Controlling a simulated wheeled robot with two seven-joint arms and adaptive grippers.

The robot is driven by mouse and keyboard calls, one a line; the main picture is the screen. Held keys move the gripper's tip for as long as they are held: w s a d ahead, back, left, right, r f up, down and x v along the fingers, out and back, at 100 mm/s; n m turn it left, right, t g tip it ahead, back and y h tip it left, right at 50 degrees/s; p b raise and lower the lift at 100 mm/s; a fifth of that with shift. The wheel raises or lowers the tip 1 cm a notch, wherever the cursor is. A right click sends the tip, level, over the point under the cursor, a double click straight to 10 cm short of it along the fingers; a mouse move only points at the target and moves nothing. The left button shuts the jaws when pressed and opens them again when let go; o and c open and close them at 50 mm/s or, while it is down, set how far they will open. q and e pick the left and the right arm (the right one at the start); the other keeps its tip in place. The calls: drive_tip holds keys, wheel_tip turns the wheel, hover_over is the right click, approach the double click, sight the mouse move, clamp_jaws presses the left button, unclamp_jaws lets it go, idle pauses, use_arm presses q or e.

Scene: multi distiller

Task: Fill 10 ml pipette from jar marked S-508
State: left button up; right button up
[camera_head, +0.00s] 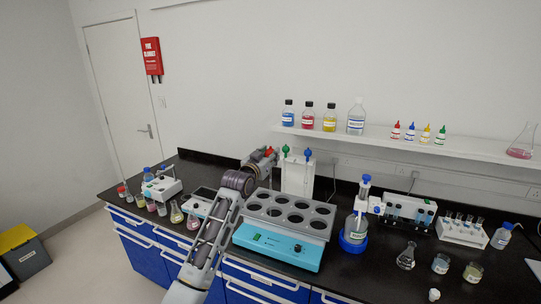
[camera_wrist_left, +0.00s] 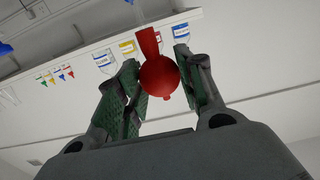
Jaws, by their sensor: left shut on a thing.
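My left gripper (camera_head: 264,156) is at the white pipette stand (camera_head: 298,180), behind the multi-hole water bath. It is shut on a red pipette bulb (camera_head: 270,151). The left wrist view shows the bulb (camera_wrist_left: 159,76) between the two green-padded fingers (camera_wrist_left: 158,88); the pipette's tube is hidden. A green-bulbed pipette (camera_head: 285,150) and a blue-bulbed one (camera_head: 308,153) are at the stand, right of the gripper. My right gripper is out of view.
The water bath (camera_head: 278,255) with empty round holes lies in front of the stand. A blue-topped dispenser bottle (camera_head: 357,225), a vial rack (camera_head: 462,232) and glassware (camera_head: 406,258) fill the right side. A wall shelf (camera_head: 400,140) with bottles runs above.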

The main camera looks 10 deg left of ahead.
use_arm(q)
drive_tip(key=s, duration=0.2)
drive_tip(key=s+a, duration=0.1)
drive_tip(key=s, duration=0.2)
drive_tip(key=shift+s, duration=0.25)
idle(0.6)
drive_tip(key=shift+r, duration=0.15)
drive_tip(key=shift+r, duration=1.4)
drive_tip(key=shift+f, duration=0.15)
